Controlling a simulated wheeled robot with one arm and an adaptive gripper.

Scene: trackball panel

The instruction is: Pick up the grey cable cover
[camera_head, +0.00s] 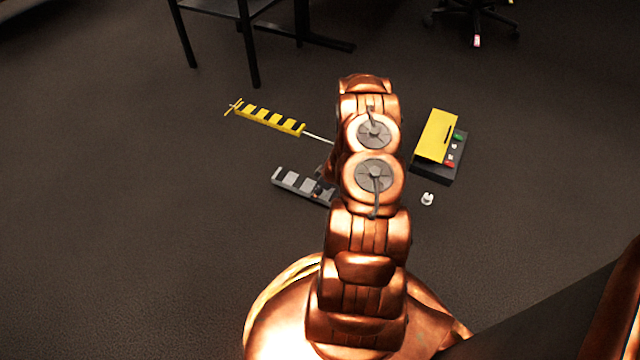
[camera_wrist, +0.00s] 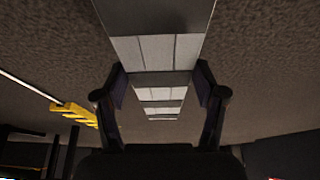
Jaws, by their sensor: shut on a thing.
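The grey cable cover (camera_head: 298,184), a long dark grey strip with paler panels, shows left of my arm in the head view. Its right end is hidden behind my arm. In the wrist view the cover (camera_wrist: 156,53) runs from the top edge down between my fingers. My gripper (camera_wrist: 163,84) has one finger on each side of the cover and is shut on it. In the head view my gripper is mostly hidden by my arm. I cannot tell whether the cover is clear of the floor.
A yellow-and-black striped bar (camera_head: 270,119) with a thin pale rod lies behind the cover. A dark box with a yellow lid (camera_head: 437,136) and coloured buttons stands right of my arm, near a small white object (camera_head: 427,199). A dark table (camera_head: 250,45) stands behind. The left floor is clear.

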